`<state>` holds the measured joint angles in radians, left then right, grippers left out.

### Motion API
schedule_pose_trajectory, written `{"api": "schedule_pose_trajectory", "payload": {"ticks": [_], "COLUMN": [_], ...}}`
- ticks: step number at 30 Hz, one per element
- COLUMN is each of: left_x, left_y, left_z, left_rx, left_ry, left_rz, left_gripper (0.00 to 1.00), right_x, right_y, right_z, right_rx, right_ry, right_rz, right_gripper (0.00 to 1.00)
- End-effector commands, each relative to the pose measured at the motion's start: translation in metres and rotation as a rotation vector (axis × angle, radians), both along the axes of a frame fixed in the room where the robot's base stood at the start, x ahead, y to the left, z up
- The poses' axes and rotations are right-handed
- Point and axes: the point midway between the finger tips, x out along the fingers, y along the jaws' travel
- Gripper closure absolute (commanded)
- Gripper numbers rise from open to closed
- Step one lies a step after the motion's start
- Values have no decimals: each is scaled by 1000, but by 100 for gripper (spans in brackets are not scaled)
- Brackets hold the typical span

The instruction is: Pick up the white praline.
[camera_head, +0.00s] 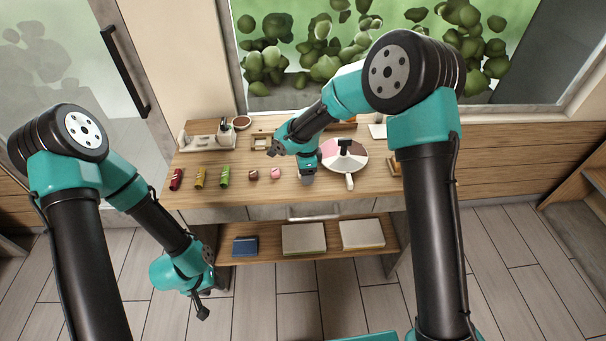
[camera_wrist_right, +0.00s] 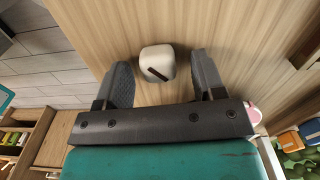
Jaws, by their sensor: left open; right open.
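The white praline (camera_wrist_right: 157,62), a rounded block with a dark stripe on top, sits on the wooden table in the right wrist view. My right gripper (camera_wrist_right: 158,78) is open above it, with one finger on each side of the praline; I cannot tell whether either finger touches it. In the head view my right gripper (camera_head: 307,178) is over the table near the front edge, and the white praline is hidden there. My left gripper (camera_head: 202,308) hangs low, in front of the table's left end and away from the pralines.
A pink praline (camera_head: 276,173) and a brown praline (camera_head: 253,174) stand left of my right gripper. Red, yellow and green wrapped pieces (camera_head: 224,176) are further left. A round sectioned board (camera_head: 345,156) is on the right.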

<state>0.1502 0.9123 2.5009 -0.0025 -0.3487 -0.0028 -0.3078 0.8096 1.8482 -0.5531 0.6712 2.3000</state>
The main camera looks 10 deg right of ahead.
Motion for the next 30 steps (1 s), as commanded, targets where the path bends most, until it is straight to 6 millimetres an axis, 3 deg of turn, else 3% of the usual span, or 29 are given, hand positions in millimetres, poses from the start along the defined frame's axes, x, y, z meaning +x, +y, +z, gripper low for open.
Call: {"api": "schedule_pose_trajectory", "payload": {"ticks": [4, 20, 30], "left_x": [0, 0, 0], "left_y": [0, 0, 0], "left_z": [0, 0, 0], "left_rx": [0, 0, 0], "left_ry": [0, 0, 0], "left_rz": [0, 0, 0], "left_gripper": [57, 57, 57], "right_x": [0, 0, 0], "right_y": [0, 0, 0], "right_z": [0, 0, 3], "right_rx": [0, 0, 0], "right_ry": [0, 0, -1], "right_rz": [0, 0, 0], "right_gripper": [38, 89, 90]}}
